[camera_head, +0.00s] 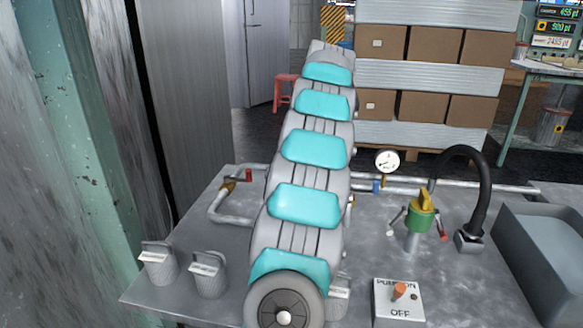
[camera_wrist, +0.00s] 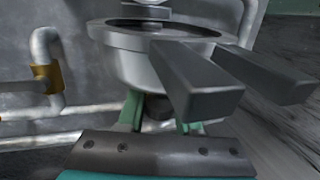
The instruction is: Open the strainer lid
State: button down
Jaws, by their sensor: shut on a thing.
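In the wrist view the strainer (camera_wrist: 140,68) is a round grey vessel with a wide flanged rim, standing over green supports. The strainer lid (camera_wrist: 108,31) appears to be the flanged top, with a dark round face and a small pale piece at its centre. My gripper (camera_wrist: 190,46) comes in from the right with its two dark fingers apart, their tips at the lid's right edge. It appears shut on the lid there; the exact contact is unclear. In the head view my arm covers the strainer and my gripper.
A grey pipe with a brass collar (camera_wrist: 47,78) rises left of the strainer.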

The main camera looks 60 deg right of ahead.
jog(key=shift+f, duration=0.2)
dwell(0.5)
jog(key=c, duration=0.6)
grip_release()
